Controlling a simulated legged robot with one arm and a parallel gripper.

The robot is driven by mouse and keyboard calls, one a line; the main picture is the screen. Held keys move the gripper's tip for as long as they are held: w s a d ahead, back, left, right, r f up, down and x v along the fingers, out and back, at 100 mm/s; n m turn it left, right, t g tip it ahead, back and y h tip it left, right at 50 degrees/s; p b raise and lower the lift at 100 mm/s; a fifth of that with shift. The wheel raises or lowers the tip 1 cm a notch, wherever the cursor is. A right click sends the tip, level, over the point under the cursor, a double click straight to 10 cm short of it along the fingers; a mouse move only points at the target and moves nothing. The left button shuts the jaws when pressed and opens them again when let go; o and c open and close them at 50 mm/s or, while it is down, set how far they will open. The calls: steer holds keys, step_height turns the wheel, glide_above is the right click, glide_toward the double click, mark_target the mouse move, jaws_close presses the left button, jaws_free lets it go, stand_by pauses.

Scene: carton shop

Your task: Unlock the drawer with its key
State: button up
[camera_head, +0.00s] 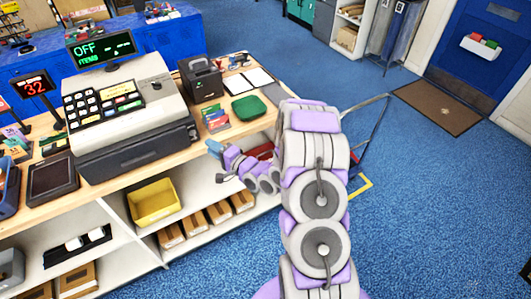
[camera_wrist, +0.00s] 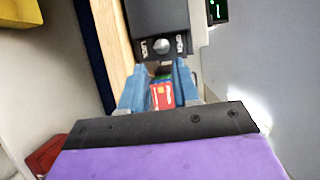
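In the wrist view a dark box face (camera_wrist: 158,22) carries a round silver lock (camera_wrist: 161,46) with white words "LOCK" and "OPEN" on either side. The register drawer front (camera_head: 140,155) shows below the cash register in the head view. My gripper (camera_wrist: 160,72) has its two blue fingers apart, just short of the dark face. In the head view my gripper (camera_head: 216,162) is at the counter's front edge, right of the register. Coloured cards (camera_wrist: 162,94) show between the fingers; no grip on them is visible. I cannot make out a key.
The cash register (camera_head: 125,100) stands on the wooden counter (camera_head: 105,192). Behind my gripper on the counter are cards (camera_head: 215,118), a black box (camera_head: 201,80) and a green tray (camera_head: 249,107). A yellow bin (camera_head: 153,201) sits on the shelf below. Blue floor is open at right.

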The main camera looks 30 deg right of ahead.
steer(key=s+d+r+n+g+h+p, duration=0.1)
steer(key=s+d+n+g+h+p, duration=0.2)
steer(key=s+d+n+g+h, duration=0.45)
steer(key=s+d+r+n+g+h, duration=0.1)
steer(key=s+r+g, duration=0.3)
steer(key=s+r, duration=0.5)
steer(key=shift+s+d+n+h+p, duration=0.35)
steer(key=shift+s+d+p, duration=0.1)
steer(key=shift+s, duration=0.85)
steer(key=shift+r, duration=0.1)
stand_by(0.4)
